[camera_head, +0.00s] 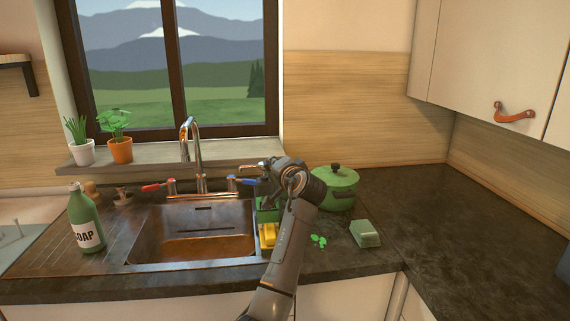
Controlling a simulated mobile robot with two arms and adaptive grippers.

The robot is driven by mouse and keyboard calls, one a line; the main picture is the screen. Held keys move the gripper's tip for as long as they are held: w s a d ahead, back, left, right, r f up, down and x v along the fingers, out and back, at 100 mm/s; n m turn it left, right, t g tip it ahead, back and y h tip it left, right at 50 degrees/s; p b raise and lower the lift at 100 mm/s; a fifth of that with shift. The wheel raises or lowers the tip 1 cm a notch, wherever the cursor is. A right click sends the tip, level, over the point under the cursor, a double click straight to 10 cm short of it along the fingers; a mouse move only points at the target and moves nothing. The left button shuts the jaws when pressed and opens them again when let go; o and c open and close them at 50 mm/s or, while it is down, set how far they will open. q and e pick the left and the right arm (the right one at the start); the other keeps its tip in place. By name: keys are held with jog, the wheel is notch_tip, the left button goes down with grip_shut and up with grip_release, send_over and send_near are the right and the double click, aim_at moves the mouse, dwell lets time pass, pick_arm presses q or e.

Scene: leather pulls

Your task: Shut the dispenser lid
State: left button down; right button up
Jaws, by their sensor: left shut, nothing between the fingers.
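My left arm rises from the bottom middle in the head view. Its gripper (267,201) is beside the right end of the sink, small and partly hidden by my own wrist. It is shut with nothing held. A green box-like holder (268,215) stands right at the gripper, largely covered by my arm, with a yellow block (268,234) in front of it. I cannot tell whether this holder is the dispenser, how its lid stands, or whether the gripper touches it. A green soap bottle (87,222) stands upright left of the sink.
Potted plants line the sill. The right counter (450,235) is mostly clear.

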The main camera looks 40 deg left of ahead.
pick_arm(q)
jog(key=shift+s+a+n, duration=0.25)
jog(key=shift+s+n, duration=0.15)
jog(key=s+a+f+n+t+h, duration=0.2)
jog(key=s+a+f+n+h, duration=0.1)
jog(key=n, duration=0.6)
notch_tip(320, 180, down, 4)
jog(key=shift+s+a+r+p, duration=0.15)
jog(key=shift+s+a+p, duration=0.4)
jog(key=shift+s, duration=0.5)
pick_arm(e)
jog(key=shift+d+r, duration=0.45)
jog(key=shift+d, duration=0.05)
pick_arm(q)
jog(key=shift+a+n, duration=0.15)
jog(key=shift+n, duration=0.15)
pick_arm(e)
jog(key=shift+a, duration=0.1)
jog(key=shift+r, duration=0.1)
